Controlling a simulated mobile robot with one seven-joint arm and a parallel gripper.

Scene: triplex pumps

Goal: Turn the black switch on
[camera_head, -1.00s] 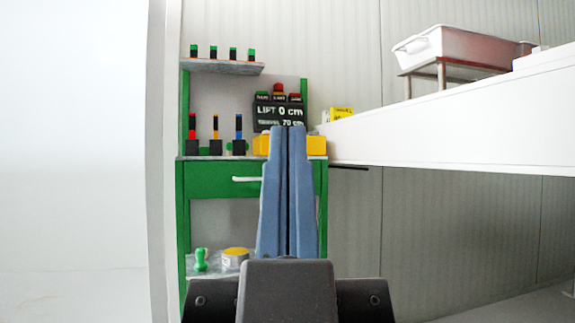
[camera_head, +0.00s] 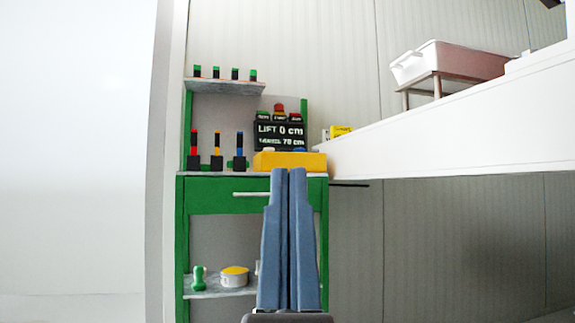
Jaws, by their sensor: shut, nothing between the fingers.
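My gripper (camera_head: 289,171) is shut and empty, its two blue fingers together and pointing up in the picture. Its tips overlap the lower front of a yellow box (camera_head: 290,161) on the green bench (camera_head: 222,196); I cannot tell the gap in depth. The box has a white and a blue button on top. Three black blocks stand left of it, with a red lever (camera_head: 194,144), an orange lever (camera_head: 217,143) and a blue lever (camera_head: 240,144). Behind the box is a black display panel (camera_head: 279,134) reading "LIFT 0 cm". I cannot tell which part is the black switch.
Several small green-topped black pieces stand on the upper shelf (camera_head: 225,87). The drawer handle (camera_head: 252,194) sticks out in front. A green stamp-like object (camera_head: 198,279) and a yellow-topped can (camera_head: 234,277) stand on the lower shelf. A white beam (camera_head: 450,142) bounds the right side.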

